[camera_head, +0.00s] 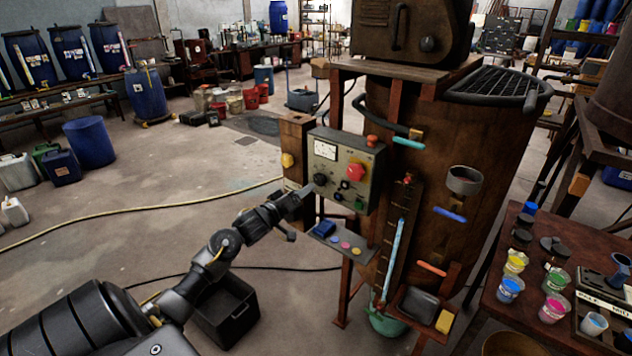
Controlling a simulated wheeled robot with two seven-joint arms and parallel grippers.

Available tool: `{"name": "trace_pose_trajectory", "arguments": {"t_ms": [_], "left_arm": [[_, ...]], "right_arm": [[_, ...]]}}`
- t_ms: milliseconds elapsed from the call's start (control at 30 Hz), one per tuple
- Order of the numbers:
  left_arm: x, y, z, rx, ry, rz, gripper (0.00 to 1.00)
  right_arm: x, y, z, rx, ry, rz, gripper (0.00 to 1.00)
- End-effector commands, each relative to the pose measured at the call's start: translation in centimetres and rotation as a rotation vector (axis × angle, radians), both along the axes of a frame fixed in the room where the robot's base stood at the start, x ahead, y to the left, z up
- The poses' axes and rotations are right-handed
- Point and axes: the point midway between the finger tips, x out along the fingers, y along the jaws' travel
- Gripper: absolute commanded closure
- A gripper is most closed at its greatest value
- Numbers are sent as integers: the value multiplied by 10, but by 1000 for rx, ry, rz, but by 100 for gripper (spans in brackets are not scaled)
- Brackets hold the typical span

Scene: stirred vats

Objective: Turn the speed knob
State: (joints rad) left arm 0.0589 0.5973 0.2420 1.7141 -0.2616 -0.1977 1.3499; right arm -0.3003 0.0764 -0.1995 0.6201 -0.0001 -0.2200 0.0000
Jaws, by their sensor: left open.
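The control box (343,168) is a grey-green panel on the front of the wooden vat stand. It carries a dial gauge (325,150), a large red button (356,172) and a few dark knobs. The larger black knob (320,180) sits at the panel's lower left; its label is too small to read, so I cannot confirm it is the speed knob. My left gripper (302,209) is open, just left of and below that knob. One finger reaches close to the panel's lower left; I cannot tell whether it touches. My right gripper is not in view.
A small shelf (340,243) with a blue block and coloured discs sits below the panel. The big brown vat (440,150) stands behind. A paint table (510,325) is at right, a black crate (225,312) on the floor below my arm. Floor at left is mostly clear.

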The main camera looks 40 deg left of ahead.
Motion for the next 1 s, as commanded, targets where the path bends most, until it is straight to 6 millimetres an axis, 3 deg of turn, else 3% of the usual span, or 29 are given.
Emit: {"name": "trace_pose_trajectory", "arguments": {"t_ms": [200, 400, 833, 1000], "left_arm": [[43, 1, 3, -2, 1, 2, 41], [68, 2, 1, -1, 1, 2, 41], [77, 2, -1, 1, 2, 1, 41], [77, 2, -1, 1, 2, 1, 63]], "right_arm": [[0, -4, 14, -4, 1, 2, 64], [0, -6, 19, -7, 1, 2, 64], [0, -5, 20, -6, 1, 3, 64], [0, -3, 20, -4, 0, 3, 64]]}}
